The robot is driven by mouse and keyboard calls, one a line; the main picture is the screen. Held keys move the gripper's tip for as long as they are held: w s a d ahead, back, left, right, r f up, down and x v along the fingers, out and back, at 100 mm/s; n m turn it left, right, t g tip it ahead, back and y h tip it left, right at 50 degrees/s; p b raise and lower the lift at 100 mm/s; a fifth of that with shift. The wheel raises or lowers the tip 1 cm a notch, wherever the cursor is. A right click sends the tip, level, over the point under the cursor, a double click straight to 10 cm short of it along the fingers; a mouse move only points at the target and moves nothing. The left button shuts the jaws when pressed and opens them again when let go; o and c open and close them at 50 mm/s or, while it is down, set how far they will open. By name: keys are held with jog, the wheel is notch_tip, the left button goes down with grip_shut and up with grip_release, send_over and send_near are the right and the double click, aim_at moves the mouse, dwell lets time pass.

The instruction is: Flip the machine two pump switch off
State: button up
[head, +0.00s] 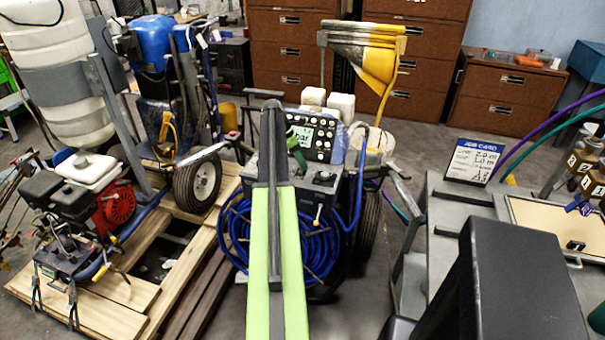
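A line striper (325,185) stands in the middle, with a dark control panel (322,140) that carries a lit green display reading "bar" and several small round knobs or switches. A second machine, with a red and black engine (110,205), sits at the left on a wooden pallet. No number marking machine two is readable, and the pump switch and its position are too small to tell. My lime-green and dark arm reaches up the middle and covers part of the central machine. Its far end is near the panel's left side in the picture, and my gripper cannot be made out.
Coiled blue hose (310,245) hangs on the central machine. A grey bench (455,255) at right holds a job card (473,160). A blue-tanked cart (155,45) stands behind the pallet (105,310). Brown drawer cabinets (415,65) line the back. Bare floor shows right of centre.

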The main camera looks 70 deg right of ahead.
jog(key=shift+s+f, duration=0.25)
jog(key=shift+f, duration=0.25)
grip_shut()
